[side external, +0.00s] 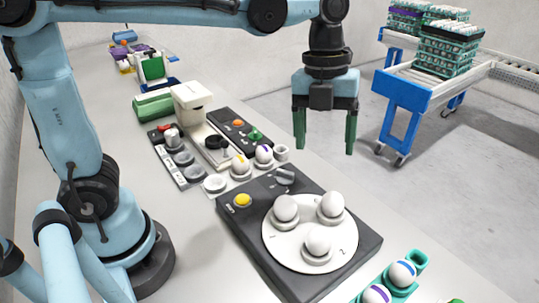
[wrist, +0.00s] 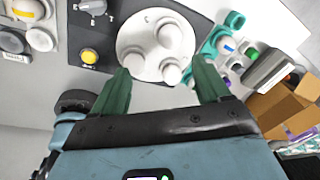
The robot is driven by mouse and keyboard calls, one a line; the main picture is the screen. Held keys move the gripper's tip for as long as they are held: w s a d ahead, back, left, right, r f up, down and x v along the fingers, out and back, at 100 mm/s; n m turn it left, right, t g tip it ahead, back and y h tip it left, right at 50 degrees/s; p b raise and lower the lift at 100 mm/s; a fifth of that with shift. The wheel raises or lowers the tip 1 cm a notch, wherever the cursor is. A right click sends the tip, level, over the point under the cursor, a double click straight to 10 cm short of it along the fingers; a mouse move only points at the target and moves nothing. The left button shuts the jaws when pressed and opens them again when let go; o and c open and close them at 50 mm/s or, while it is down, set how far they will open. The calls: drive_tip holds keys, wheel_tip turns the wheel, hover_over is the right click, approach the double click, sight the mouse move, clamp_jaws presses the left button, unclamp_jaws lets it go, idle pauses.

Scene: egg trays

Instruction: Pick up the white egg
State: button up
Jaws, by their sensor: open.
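Three plain white eggs stand in cups on a round white turntable (side external: 288,243), set on a dark grey base. One egg (side external: 285,208) is at the back left, one (side external: 331,204) at the back right and one (side external: 318,241) at the front. In the wrist view the white eggs (wrist: 170,35) show ahead of the fingers. My gripper (side external: 325,145) is open and empty, its green fingers pointing down, above and behind the turntable. Its fingertips also show in the wrist view (wrist: 163,72). Which white egg is meant cannot be told.
A yellow button (side external: 243,200) and a grey knob (side external: 285,175) sit on the base. Striped eggs stand in teal cups (side external: 398,279) at the front right and in white cups (side external: 241,166) behind. Blue carts (side external: 405,88) hold stacked egg trays beyond the table edge.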

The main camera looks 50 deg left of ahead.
sight(333, 193)
drive_tip(key=shift+m, duration=0.8)
drive_tip(key=f, duration=0.2)
drive_tip(key=d+f, duration=0.1)
drive_tip(key=f, duration=0.1)
drive_tip(key=d+f, duration=0.1)
drive_tip(key=f, duration=0.1)
drive_tip(key=shift+w+d+f, duration=0.1)
drive_tip(key=shift+w+f, duration=0.2)
drive_tip(key=shift+f, duration=0.1)
drive_tip(key=shift+d+f, duration=0.25)
drive_tip(key=shift+f, duration=0.6)
drive_tip(key=shift+d+f, duration=0.2)
drive_tip(key=shift+f, duration=0.65)
drive_tip(key=shift+d+f, duration=0.25)
drive_tip(key=shift+f, duration=0.6)
drive_tip(key=shift+c, duration=0.2)
drive_tip(key=c, duration=0.7)
